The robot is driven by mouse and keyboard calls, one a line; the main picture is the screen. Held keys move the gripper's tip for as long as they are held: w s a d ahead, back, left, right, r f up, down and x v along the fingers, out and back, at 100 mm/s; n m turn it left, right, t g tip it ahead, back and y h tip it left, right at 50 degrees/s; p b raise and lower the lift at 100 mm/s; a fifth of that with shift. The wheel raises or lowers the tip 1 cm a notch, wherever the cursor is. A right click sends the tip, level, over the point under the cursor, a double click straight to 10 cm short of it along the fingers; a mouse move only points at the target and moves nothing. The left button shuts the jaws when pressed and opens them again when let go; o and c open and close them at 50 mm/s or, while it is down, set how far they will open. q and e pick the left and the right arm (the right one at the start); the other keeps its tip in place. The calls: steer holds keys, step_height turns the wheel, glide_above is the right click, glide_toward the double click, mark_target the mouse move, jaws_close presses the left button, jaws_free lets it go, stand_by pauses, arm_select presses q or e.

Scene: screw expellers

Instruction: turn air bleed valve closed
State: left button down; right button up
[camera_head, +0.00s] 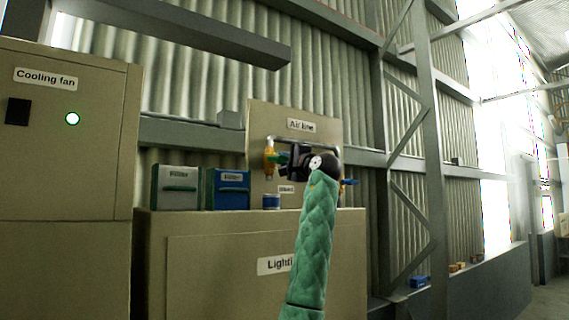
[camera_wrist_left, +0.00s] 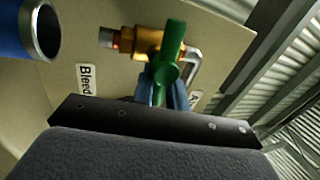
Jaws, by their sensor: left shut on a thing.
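The air bleed valve has a brass body (camera_wrist_left: 143,40) and a green handle (camera_wrist_left: 168,52), seen in the left wrist view beside a label reading "Bleed" (camera_wrist_left: 86,88). In the head view its yellow-brass body (camera_head: 269,160) is at the left of the "Air line" panel (camera_head: 262,120). My left gripper (camera_wrist_left: 163,92) is shut on the green handle, with its blue fingers on either side of the handle's lower end. In the head view my left gripper (camera_head: 286,160) is dark and reaches the valve from the right, hiding part of the pipe. My right gripper is out of view.
A blue open-topped cup (camera_head: 271,201) stands below the valve, close by in the wrist view. A blue box (camera_head: 228,190) and a grey box (camera_head: 175,188) are to its left on the "Lighting" cabinet (camera_head: 200,270). A blue handle (camera_head: 350,182) shows right of my gripper.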

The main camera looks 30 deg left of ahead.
arm_select(q)
steer(key=shift+m, duration=0.5)
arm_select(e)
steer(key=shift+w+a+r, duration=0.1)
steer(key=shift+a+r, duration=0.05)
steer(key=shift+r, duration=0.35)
arm_select(q)
steer(key=c, duration=1.5)
jaws_free()
steer(key=shift+a+f, duration=0.1)
steer(key=shift+o, duration=0.2)
steer(key=shift+s+d+f+b, duration=0.1)
steer(key=shift+d+f+b, duration=0.05)
steer(key=shift+d+b, duration=0.25)
steer(key=b+v, duration=0.3)
steer(key=v, duration=0.4)
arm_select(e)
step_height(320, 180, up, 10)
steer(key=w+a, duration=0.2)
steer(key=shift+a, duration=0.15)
